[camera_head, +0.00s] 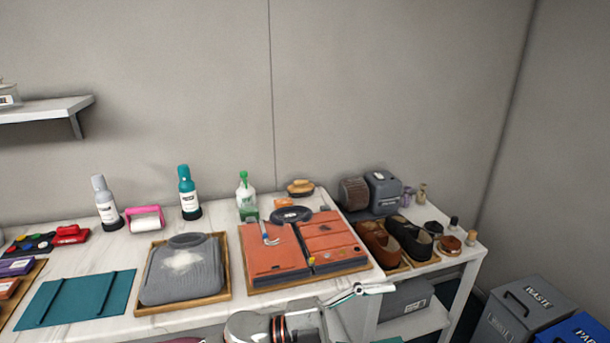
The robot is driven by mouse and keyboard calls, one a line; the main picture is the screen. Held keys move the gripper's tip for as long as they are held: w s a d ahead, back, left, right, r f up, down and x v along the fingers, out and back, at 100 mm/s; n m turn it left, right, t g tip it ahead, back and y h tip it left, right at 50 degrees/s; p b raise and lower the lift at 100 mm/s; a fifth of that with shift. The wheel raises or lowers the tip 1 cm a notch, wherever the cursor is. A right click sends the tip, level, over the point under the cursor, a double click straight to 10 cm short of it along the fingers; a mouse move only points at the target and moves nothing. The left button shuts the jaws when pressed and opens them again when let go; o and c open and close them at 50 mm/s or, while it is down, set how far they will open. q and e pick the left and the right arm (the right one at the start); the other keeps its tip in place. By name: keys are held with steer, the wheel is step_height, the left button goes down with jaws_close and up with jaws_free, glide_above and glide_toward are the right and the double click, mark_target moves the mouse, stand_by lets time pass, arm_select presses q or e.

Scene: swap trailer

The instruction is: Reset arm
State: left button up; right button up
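One of my arms shows at the bottom centre, coming in from the left, so I take it as the left. Its gripper (362,291) points right, in front of the table's front edge. It is seen side-on, and I cannot tell whether its fingers are open or shut. I see nothing clearly held in it. My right gripper is not in view.
The white table (215,222) carries a grey folded garment on a wooden tray (150,308), an orange folded item (275,262), bottles (188,190) and shoes (408,238). A teal mat (75,297) is bare. Waste bins (520,310) stand at the lower right.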

arm_select(q)
steer(key=w+a+f+n+t+y, duration=0.2)
steer(key=a+f+n+t+y, duration=0.35)
steer(key=a+n+t, duration=0.3)
steer(key=w+a+f+n+t+y, duration=0.35)
steer(key=a+f+n+t, duration=0.4)
steer(key=n, duration=0.25)
steer(key=s+a+f+n+g+y, duration=0.6)
steer(key=s+a+f+y, duration=0.2)
steer(key=s+a+f, duration=0.7)
steer(key=a+f, duration=0.3)
steer(key=f, duration=0.1)
steer(key=shift+s+f+n, duration=0.25)
steer(key=shift+s+n, duration=0.1)
